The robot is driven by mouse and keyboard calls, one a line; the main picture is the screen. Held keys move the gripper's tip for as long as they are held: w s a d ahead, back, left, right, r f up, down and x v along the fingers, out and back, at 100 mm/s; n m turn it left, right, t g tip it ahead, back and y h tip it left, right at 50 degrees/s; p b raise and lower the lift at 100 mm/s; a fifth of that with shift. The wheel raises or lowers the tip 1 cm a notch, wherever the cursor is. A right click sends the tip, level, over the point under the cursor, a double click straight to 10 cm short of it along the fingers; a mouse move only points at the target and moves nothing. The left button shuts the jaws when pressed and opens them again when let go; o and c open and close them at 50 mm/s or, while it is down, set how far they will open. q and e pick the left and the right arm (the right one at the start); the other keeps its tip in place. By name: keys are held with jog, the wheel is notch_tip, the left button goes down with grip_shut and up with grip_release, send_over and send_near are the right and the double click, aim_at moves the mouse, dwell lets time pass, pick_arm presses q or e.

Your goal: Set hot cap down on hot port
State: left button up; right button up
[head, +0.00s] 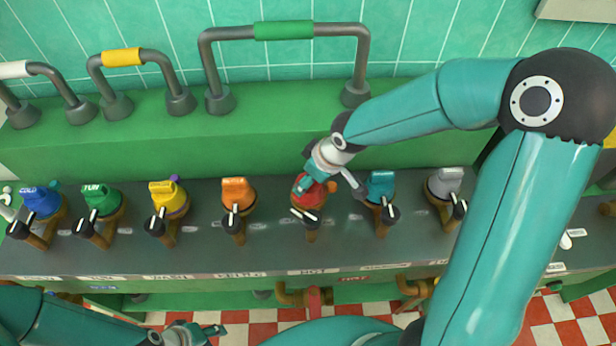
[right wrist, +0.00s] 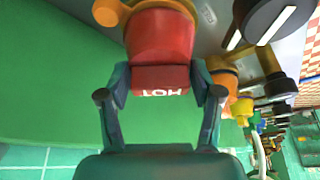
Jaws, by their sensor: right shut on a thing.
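The red hot cap (head: 307,197) is at the hot port in the middle of the counter row. In the right wrist view the cap (right wrist: 160,42) shows its raised tab with the upside-down letters HOT between my fingers. My right gripper (right wrist: 160,88) is shut on that tab, and in the head view the gripper (head: 318,183) covers part of the cap. The brass hot port (head: 311,236) shows below the cap, by a black valve knob; I cannot tell whether the cap touches it. My left gripper (head: 200,334) is low at the bottom edge, away from the caps; its jaw opening is unclear.
Blue (head: 42,200), green (head: 102,199), yellow (head: 169,197) and orange (head: 238,193) caps stand left of the hot cap. Teal (head: 381,185) and grey (head: 445,182) caps stand to its right. Grey pipe handles (head: 285,31) rise from the green ledge behind.

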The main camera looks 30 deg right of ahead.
jog(key=shift+f+b, duration=0.35)
jog(key=o, duration=1.1)
jog(key=shift+o, duration=0.2)
jog(key=shift+r, duration=0.1)
jog(key=v, duration=1.1)
jog(key=shift+s+r, duration=0.2)
jog(key=shift+r, duration=0.15)
